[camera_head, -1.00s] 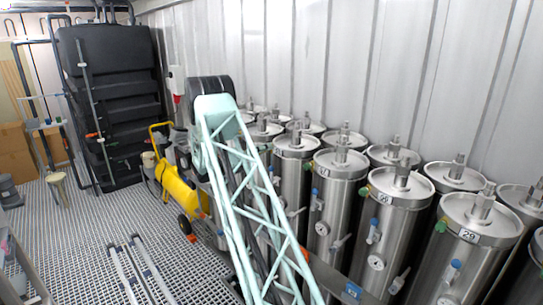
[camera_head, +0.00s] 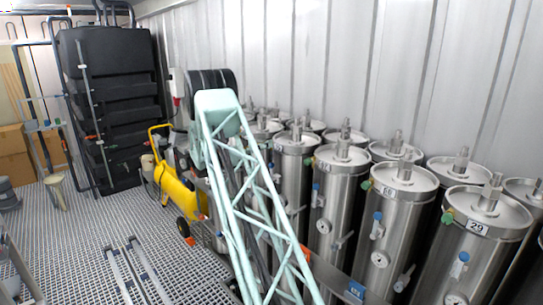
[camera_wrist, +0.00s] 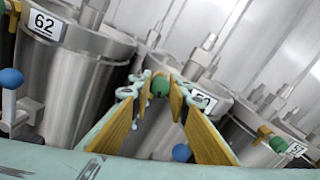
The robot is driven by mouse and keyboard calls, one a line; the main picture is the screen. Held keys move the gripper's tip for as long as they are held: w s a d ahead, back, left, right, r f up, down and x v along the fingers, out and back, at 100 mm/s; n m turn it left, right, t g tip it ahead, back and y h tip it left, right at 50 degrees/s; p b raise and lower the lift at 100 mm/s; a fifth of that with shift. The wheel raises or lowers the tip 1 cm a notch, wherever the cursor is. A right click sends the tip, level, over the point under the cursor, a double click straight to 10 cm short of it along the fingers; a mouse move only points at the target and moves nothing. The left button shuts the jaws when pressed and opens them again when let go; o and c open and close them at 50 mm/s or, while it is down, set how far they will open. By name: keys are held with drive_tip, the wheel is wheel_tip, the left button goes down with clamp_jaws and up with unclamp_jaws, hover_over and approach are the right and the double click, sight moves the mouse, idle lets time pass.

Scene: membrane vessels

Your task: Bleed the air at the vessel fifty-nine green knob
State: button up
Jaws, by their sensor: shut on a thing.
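In the wrist view my gripper (camera_wrist: 161,82) has its two yellow-lined fingers closed at their tips on a green knob (camera_wrist: 160,87). The knob is at the upper side of a steel vessel (camera_wrist: 158,135) whose number plate (camera_wrist: 203,101) is partly hidden by the right finger, so I cannot read its whole number. A blue knob (camera_wrist: 181,152) shows lower down between the fingers. In the head view the gripper and this knob are hidden behind my arm and the vessels.
A vessel marked 62 (camera_wrist: 44,24) stands to the left with a blue-knobbed valve (camera_wrist: 11,78). Another green knob (camera_wrist: 278,144) is at the right. In the head view steel vessels (camera_head: 397,215) line the wall, and a yellow compressor (camera_head: 178,190) stands on the grated floor (camera_head: 75,250).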

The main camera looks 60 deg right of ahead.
drive_tip(key=shift+m, duration=0.3)
drive_tip(key=shift+f+m+b, duration=0.15)
drive_tip(key=shift+m+b, duration=1.35)
drive_tip(key=shift+b, duration=1.25)
drive_tip(key=shift+m+b, duration=0.6)
drive_tip(key=shift+b, duration=0.3)
drive_tip(key=o, duration=0.9)
drive_tip(key=shift+v, duration=6)
drive_tip(key=shift+a+r, duration=0.1)
drive_tip(key=shift+r, duration=0.15)
